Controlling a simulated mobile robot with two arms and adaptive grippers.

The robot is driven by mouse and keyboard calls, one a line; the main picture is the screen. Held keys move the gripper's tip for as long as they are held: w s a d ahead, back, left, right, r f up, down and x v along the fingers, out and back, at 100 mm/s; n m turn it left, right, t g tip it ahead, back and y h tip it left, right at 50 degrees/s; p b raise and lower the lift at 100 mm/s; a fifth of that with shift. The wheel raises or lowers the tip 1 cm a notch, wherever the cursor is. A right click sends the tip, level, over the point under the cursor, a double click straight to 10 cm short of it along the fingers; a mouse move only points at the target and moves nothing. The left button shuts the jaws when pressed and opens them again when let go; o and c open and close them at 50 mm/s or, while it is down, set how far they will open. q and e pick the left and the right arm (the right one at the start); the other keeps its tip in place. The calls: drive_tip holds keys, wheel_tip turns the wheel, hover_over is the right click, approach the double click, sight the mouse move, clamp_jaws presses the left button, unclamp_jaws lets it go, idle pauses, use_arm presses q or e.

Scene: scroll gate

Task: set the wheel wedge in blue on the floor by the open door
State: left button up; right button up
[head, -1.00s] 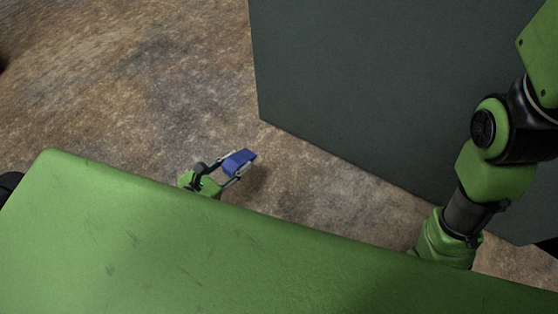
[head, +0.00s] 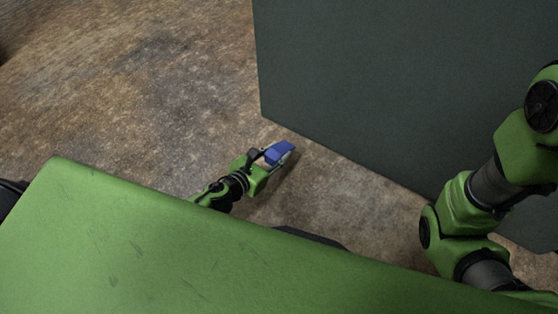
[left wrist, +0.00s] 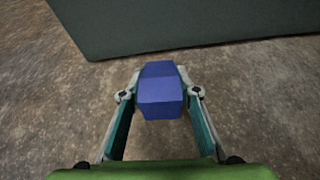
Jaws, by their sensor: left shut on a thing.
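The blue wheel wedge (head: 280,152) is held between the fingers of my left gripper (head: 271,156), close to the lower edge of a dark grey-green panel (head: 400,90), which looks like the door. In the left wrist view the wedge (left wrist: 161,90) sits between both fingertips of the gripper (left wrist: 160,98), with the panel (left wrist: 180,22) beyond it and a strip of floor between. I cannot tell whether the wedge touches the floor. My right gripper is not in view; only a green arm shows at the right.
The brown mottled floor (head: 160,90) is bare to the left of the panel. The panel's near lower corner and bottom edge stand close to the wedge. My own green body fills the lower part of the head view.

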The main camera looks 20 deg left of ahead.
use_arm(q)
drive_tip(key=shift+w+d+f+b, duration=0.15)
drive_tip(key=shift+f+b, duration=0.8)
drive_tip(key=shift+w+d+f+b, duration=0.1)
drive_tip(key=shift+w+f+b, duration=0.05)
drive_tip(key=shift+f+b, duration=0.75)
drive_tip(key=shift+f, duration=0.2)
drive_tip(key=o, duration=1.3)
drive_tip(key=shift+o, duration=0.2)
drive_tip(key=shift+r, duration=0.1)
drive_tip(key=shift+s+r, duration=0.2)
drive_tip(key=p+v, duration=0.3)
drive_tip(key=v, duration=0.7)
drive_tip(key=shift+p+v, duration=0.35)
drive_tip(key=shift+v, duration=0.45)
